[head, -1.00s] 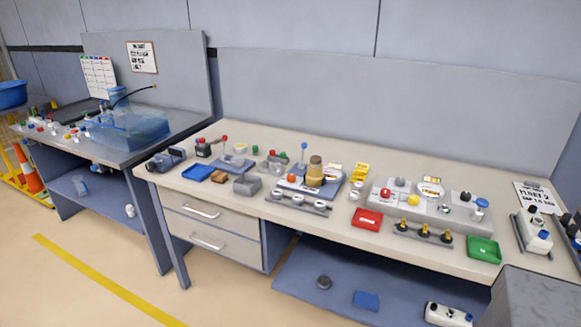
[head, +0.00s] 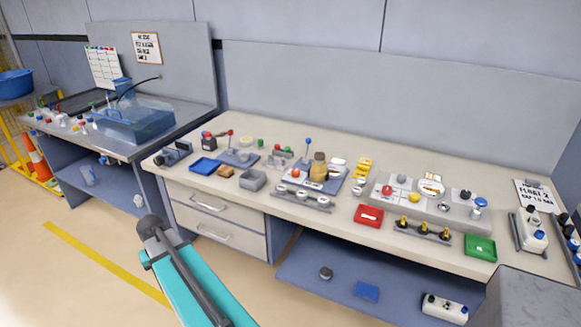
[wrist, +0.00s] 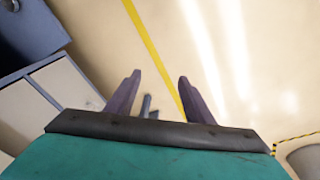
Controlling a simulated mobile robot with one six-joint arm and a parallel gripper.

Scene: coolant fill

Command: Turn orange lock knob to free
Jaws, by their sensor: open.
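A small round orange-red knob (head: 296,173) sits on a grey-blue plate (head: 322,193) on the long bench, left of a tan bottle (head: 318,167). It is the closest match to the orange lock knob, but it is too small to tell its turned position. My gripper (wrist: 158,82) is open and empty in the wrist view, its two dark fingers apart above the bare floor. The knob is not in the wrist view. In the head view, my teal arm rises at the lower left, in front of the drawers and well away from the knob.
The long bench (head: 520,258) is crowded with trays, knobs and fixtures, including a red tray (head: 368,216) and a green tray (head: 480,247). A second bench with a clear blue tank (head: 138,122) stands left. The floor before the drawers is open, with a yellow line (head: 100,262).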

